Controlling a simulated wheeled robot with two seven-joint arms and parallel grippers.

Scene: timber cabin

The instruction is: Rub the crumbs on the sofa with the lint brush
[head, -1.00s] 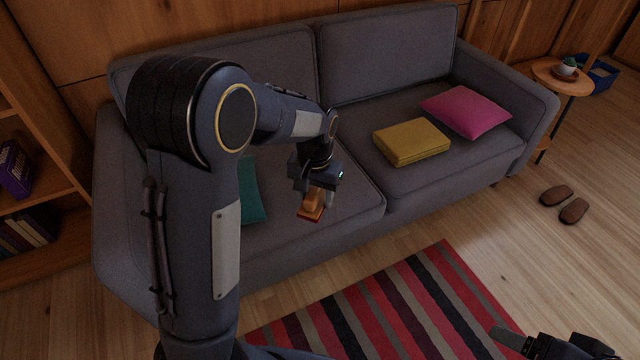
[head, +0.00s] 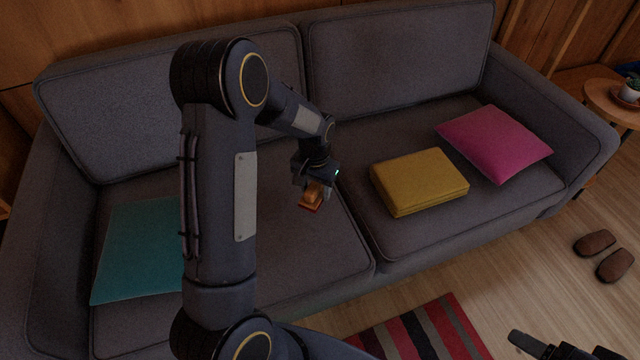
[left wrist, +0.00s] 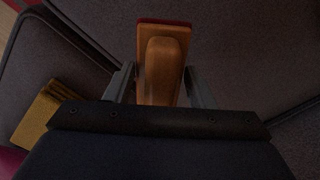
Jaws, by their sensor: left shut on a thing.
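The grey sofa (head: 285,270) fills the middle of the head view. My left gripper (head: 315,186) is over its left seat cushion, shut on the lint brush. The lint brush (head: 311,199) has a wooden handle and a red edge; in the left wrist view the brush (left wrist: 163,62) sits between the two fingers. I cannot tell whether it touches the cushion. No crumbs can be made out in either view; my left arm hides part of the seat. My right gripper (head: 560,347) is partly in view at the bottom right, its jaws unclear.
A teal cushion (head: 138,250) lies at the sofa's left end. A folded yellow blanket (head: 419,181) and a pink cushion (head: 494,142) lie on the right seat. A side table (head: 606,101), brown slippers (head: 596,244) and a striped rug (head: 432,330) are nearby.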

